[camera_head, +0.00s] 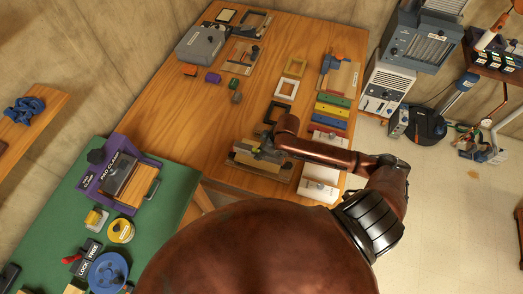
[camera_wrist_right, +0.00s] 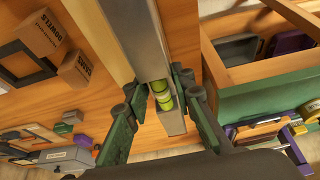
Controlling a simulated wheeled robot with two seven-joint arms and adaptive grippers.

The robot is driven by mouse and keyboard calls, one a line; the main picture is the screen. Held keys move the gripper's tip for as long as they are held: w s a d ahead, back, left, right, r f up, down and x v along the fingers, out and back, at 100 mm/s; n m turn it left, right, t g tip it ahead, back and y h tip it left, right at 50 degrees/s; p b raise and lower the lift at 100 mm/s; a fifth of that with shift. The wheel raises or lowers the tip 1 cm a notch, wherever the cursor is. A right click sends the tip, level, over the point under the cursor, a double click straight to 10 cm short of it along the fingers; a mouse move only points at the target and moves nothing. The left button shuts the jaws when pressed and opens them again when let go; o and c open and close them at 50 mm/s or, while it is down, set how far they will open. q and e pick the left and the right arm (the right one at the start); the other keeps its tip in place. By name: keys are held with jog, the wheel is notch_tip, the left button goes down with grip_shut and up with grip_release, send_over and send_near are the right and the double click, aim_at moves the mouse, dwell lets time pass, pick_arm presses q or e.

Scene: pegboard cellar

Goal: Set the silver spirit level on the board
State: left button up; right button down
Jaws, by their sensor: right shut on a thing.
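The silver spirit level (camera_wrist_right: 135,35) is a long grey bar with yellow-green vials in the right wrist view. My right gripper (camera_wrist_right: 158,92) is shut on it near the vials, one dark green finger on each side. In the head view my right gripper (camera_head: 262,150) is over a light wooden board (camera_head: 262,174) near the table's front edge, and the level is mostly hidden there. I cannot tell whether the level touches the board. My left gripper is not in view.
The wooden table (camera_head: 200,125) carries several coloured bars (camera_head: 331,112), small frames (camera_head: 286,88) and a grey case (camera_head: 203,42). White boxes (camera_head: 318,190) sit right of my gripper. A green bench (camera_head: 60,190) with a purple pad clamp (camera_head: 92,182) stands at left.

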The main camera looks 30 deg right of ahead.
jog(key=w+d+f, duration=0.1)
jog(key=f, duration=0.1)
jog(key=w+d+f, duration=0.1)
jog(key=w+f, duration=0.1)
jog(key=w+d+f, duration=0.1)
jog(key=w+f, duration=0.1)
jog(key=shift+d, duration=0.1)
jog(key=shift+d+f, duration=0.1)
jog(key=shift+f, duration=1.65)
jog(key=shift+f, duration=0.15)
jog(key=shift+f, duration=0.25)
jog(key=c, duration=1.7)
grip_release()
jog(key=shift+o, duration=0.2)
jog(key=v, duration=1.2)
jog(key=shift+r, duration=0.4)
